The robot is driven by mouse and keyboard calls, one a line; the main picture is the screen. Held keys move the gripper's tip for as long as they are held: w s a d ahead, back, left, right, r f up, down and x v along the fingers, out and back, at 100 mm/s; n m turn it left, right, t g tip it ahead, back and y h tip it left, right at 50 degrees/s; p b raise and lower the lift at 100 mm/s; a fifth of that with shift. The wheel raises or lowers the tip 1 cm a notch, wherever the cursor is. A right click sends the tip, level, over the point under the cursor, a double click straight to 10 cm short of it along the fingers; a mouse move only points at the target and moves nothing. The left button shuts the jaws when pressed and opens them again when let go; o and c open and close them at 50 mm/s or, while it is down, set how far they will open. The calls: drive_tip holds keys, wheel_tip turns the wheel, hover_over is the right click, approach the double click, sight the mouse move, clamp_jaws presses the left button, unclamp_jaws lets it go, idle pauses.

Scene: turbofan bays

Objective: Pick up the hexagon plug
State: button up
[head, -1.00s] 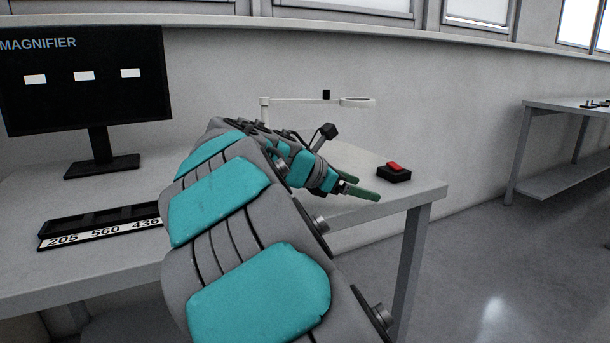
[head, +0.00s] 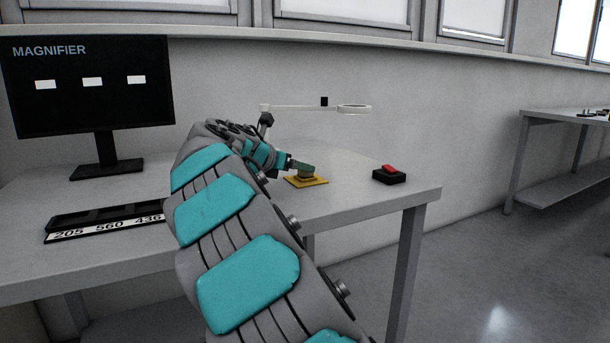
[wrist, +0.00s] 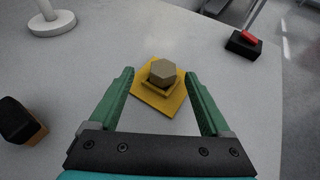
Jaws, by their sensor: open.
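The hexagon plug (wrist: 162,72) is a tan six-sided piece. It sits on a yellow square base (wrist: 153,101) on the table. My gripper (wrist: 160,88) is open, and in the wrist view its two green fingers stand on either side of the plug, apart from it. In the head view my gripper (head: 303,167) is over the yellow base (head: 306,182), and the fingers hide most of the plug.
A black box with a red button (head: 389,174) stands to the right near the table edge. A magnifier on an arm (head: 353,109) stands behind. A monitor (head: 88,88) and a numbered black tray (head: 108,219) are at the left. Bare tabletop (head: 350,202) lies in front.

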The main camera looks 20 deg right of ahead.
sight(305, 173)
drive_tip(key=x, duration=0.4)
drive_tip(key=shift+s+d+f, duration=0.2)
clamp_jaws()
idle(0.4)
